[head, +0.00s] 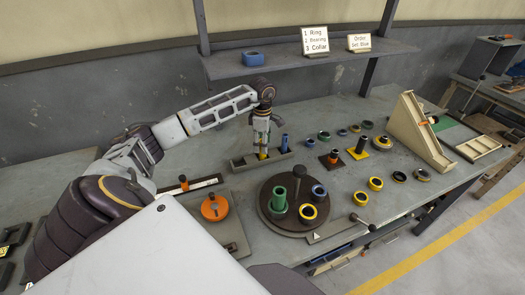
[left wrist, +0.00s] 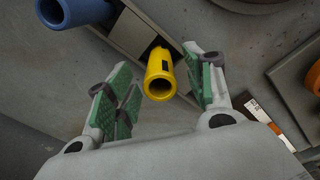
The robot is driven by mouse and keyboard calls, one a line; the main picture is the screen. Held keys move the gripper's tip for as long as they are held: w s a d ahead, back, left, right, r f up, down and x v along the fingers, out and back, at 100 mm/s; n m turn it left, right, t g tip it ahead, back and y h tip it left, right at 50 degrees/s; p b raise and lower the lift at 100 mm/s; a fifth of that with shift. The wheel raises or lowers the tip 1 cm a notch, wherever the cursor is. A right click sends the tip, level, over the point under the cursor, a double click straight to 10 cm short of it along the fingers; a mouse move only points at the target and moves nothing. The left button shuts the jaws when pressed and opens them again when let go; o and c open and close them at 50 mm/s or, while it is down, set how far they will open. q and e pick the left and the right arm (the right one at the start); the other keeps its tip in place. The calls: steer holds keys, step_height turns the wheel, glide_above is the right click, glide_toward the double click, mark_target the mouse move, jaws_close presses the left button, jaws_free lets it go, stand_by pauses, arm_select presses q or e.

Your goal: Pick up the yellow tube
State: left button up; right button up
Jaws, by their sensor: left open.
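The yellow tube (left wrist: 160,76) stands upright in a grey rack (left wrist: 133,30). In the left wrist view its open top faces the camera, and it lies between the spread fingers of my left gripper (left wrist: 160,95), which is open. In the head view the left gripper (head: 262,136) points down over the rack (head: 243,164); only a bit of the yellow tube (head: 263,154) shows below the fingers. I cannot tell whether a finger touches the tube. My right gripper is not in view.
A blue tube (head: 284,143) stands in the same rack, close to the left gripper. A round dark turntable (head: 285,222) with a green tube and rings is in front. An orange disc (head: 214,207) lies to its left. Several rings and bases sit at right, below a shelf (head: 310,60).

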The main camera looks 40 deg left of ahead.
arm_select(q)
steer(key=shift+f, duration=0.1)
stand_by(0.4)
jaws_close()
